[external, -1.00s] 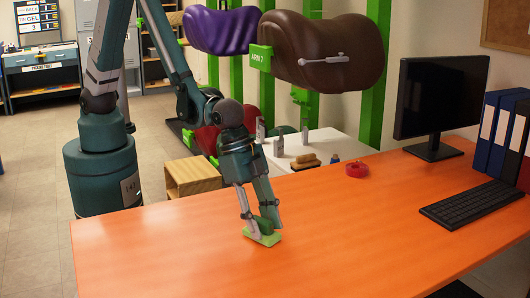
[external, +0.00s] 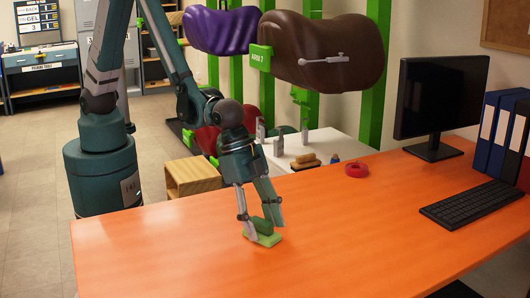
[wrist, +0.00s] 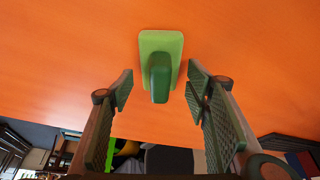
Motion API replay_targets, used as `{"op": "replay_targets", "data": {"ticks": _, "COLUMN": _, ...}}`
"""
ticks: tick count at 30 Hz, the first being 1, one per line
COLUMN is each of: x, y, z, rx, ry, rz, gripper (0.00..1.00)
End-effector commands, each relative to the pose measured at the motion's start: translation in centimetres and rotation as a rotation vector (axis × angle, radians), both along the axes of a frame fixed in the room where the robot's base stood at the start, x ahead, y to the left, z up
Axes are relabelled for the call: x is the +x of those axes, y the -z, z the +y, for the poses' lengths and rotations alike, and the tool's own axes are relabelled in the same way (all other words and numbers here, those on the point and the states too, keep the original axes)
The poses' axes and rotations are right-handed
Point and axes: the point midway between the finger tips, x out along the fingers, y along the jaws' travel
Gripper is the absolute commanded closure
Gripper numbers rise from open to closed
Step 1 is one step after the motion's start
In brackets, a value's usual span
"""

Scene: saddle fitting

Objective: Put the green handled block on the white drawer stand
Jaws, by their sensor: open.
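The green handled block (external: 262,239) rests on the orange table, a flat light-green base with a darker green handle. It also shows in the wrist view (wrist: 160,62), its handle pointing towards my gripper. My gripper (external: 260,220) is open just above the block. In the wrist view the two fingertips (wrist: 160,82) stand apart on either side of the handle, with gaps and no visible contact. A white-topped stand (external: 338,142) is behind the table in the external view; its front and any drawers are hidden.
The orange table (external: 370,220) is clear around the block. A red ring-shaped item (external: 356,170) lies near its back edge. A monitor (external: 440,95), keyboard (external: 475,203) and binders (external: 500,135) are at the right. Brushes and tools (external: 305,160) crowd the white top.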

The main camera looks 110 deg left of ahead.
Motion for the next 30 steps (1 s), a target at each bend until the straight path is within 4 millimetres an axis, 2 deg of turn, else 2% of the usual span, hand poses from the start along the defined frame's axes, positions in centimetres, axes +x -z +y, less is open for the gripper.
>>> {"op": "replay_targets", "data": {"ticks": 8, "x": -0.6, "y": -1.8, "z": 0.3, "rx": 0.000, "ry": 0.000, "rz": 0.000, "gripper": 0.52}}
{"op": "replay_targets", "data": {"ticks": 30, "x": -3.6, "y": -9.4, "z": 1.5, "rx": 0.000, "ry": 0.000, "rz": 0.000, "gripper": 0.52}}
